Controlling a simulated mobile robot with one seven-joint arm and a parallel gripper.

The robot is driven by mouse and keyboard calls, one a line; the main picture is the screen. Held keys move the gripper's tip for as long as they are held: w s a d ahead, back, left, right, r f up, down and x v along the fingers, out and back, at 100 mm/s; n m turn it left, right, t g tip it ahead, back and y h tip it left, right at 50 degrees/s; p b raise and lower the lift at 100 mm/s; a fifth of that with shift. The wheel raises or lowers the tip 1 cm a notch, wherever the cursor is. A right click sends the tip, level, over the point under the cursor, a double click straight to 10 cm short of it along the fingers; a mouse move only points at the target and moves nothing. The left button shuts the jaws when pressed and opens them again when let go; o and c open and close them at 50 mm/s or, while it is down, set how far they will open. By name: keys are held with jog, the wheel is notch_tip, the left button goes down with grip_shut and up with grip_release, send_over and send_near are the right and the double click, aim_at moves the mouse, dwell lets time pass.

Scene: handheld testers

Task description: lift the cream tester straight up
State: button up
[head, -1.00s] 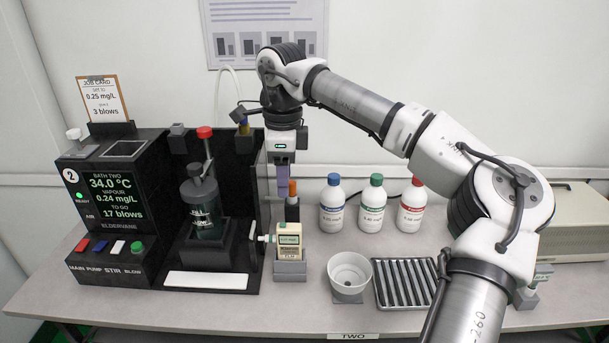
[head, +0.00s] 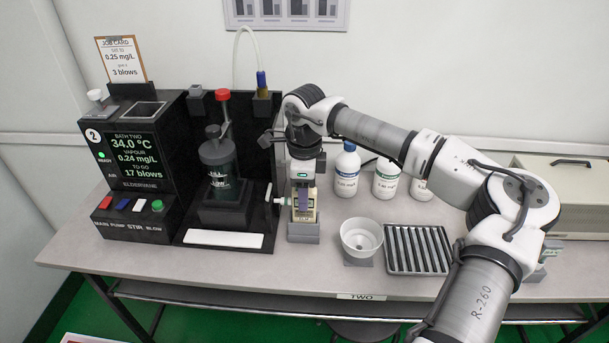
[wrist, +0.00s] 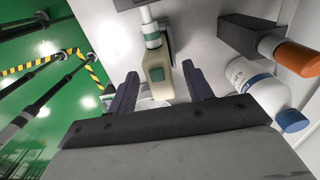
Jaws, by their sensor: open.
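The cream tester (head: 312,216) stands upright in a grey stand (head: 303,232), beside the black bath unit. A pale nozzle with a green band (wrist: 152,38) lies between the tester and the unit. My gripper (head: 303,203) is over the tester, its purple fingers hiding much of the tester's front in the head view. In the wrist view the tester (wrist: 157,80) lies between the two dark purple fingers of my gripper (wrist: 160,76), which are open. Gaps show on both sides, the wider one at the right finger.
The bath unit (head: 255,150) stands close on the left. A blue-capped bottle (head: 346,172) and an orange-capped item (wrist: 298,56) in a black holder are nearby. A white cup (head: 361,238) and a ribbed rack (head: 417,250) stand to the right.

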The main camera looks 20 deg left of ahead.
jog(key=shift+f, duration=0.15)
jog(key=shift+c, duration=0.3)
grip_shut()
